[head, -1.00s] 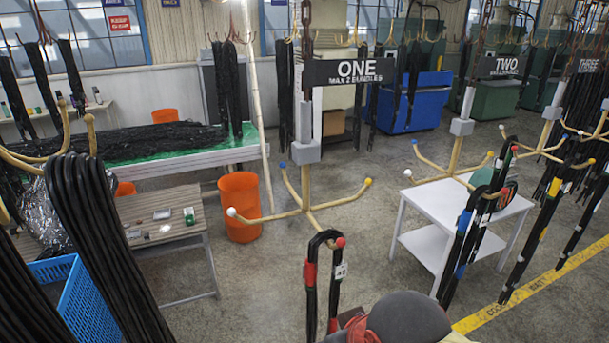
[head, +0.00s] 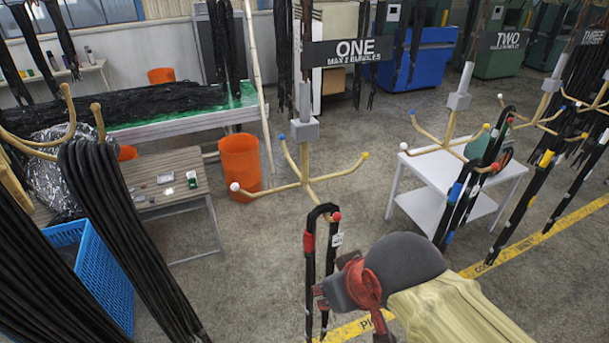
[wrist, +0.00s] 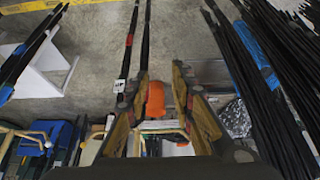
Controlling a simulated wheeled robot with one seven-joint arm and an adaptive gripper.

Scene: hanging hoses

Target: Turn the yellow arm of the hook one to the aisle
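Hook one (head: 305,160) hangs below the black ONE sign (head: 347,51). Its tan arms end in blue, white, yellow and red tips. The yellow-tipped arm (head: 338,173) points right and slightly back, and is bare. The red-tipped arm points to the front and carries a black hose bundle (head: 309,265) with a red band and a white tag. My gripper (head: 320,291) is low in front, beside the hanging bundle and below the yellow-tipped arm. The wrist view shows its two fingers (wrist: 158,72) apart, with nothing held between them.
Hooks two and three stand to the right, with bundles (head: 468,195) on hook two. A white table (head: 455,168) is behind them. An orange bin (head: 240,165) and a wooden table (head: 165,188) are at left. Large black hoses (head: 110,215) and a blue crate (head: 100,285) fill the near left.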

